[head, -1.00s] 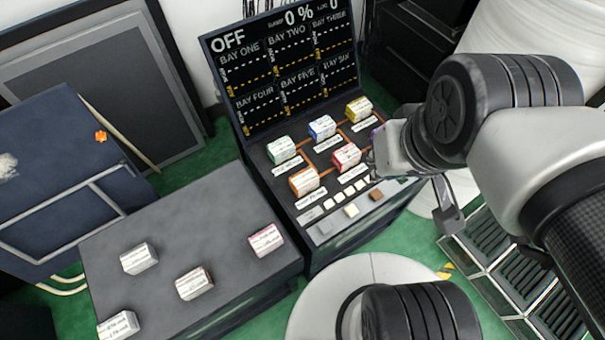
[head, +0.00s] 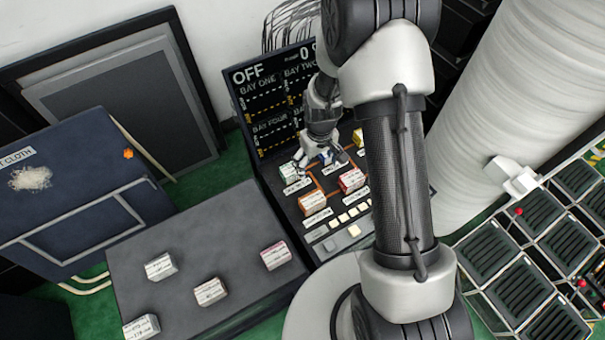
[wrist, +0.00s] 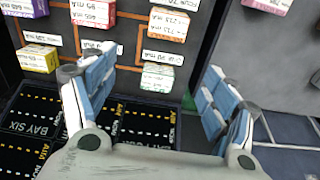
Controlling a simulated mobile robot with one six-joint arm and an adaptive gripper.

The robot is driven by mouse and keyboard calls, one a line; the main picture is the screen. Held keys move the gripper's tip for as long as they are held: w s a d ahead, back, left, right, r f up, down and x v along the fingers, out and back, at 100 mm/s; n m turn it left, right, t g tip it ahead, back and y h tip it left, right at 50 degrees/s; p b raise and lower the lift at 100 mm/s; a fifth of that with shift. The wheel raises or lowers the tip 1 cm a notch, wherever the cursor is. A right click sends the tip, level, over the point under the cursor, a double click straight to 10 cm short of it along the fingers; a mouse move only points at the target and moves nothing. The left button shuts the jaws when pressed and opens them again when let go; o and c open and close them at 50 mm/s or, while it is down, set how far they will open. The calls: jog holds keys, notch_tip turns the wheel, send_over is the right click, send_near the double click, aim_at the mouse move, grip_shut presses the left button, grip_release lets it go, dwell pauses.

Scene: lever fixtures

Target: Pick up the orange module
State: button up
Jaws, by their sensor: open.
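The orange module (head: 313,203) sits in the front left bay of the console board in the head view. In the wrist view the orange module (wrist: 168,23) is near the top middle, beyond my fingertips. My gripper (head: 323,158) is open over the back row of the board, behind the orange module and apart from it. In the wrist view my gripper (wrist: 155,78) has its fingers spread, with the green module (wrist: 157,78) showing between them. The green module (head: 288,172) also shows beside the left finger in the head view.
A red module (head: 352,180) sits right of the orange one. Blue (wrist: 98,50), yellow (wrist: 38,58) and purple (wrist: 25,8) modules occupy other bays. The display panel (head: 270,100) stands behind and reads OFF. A grey table (head: 230,230) at left holds several white-labelled modules.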

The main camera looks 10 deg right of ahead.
aim_at(312, 199)
jog(key=shift+o, duration=1.3)
jog(key=shift+n, duration=0.3)
jog(key=f, duration=0.3)
jog(key=a+f, duration=0.1)
jog(key=f, duration=0.1)
jog(key=shift+s+p, duration=0.3)
notch_tip(312, 199, down, 12)
jog(key=b, duration=0.3)
jog(key=shift+f, duration=0.15)
jog(key=f, duration=0.1)
jog(key=f+b, duration=0.1)
jog(key=f, duration=0.1)
jog(key=f+b, duration=0.1)
jog(key=f, duration=0.1)
jog(key=shift+s+d+f, duration=0.1)
jog(key=shift+s+f, duration=0.05)
jog(key=shift+s, duration=0.2)
jog(key=shift+c, duration=0.4)
jog(key=c, duration=1.1)
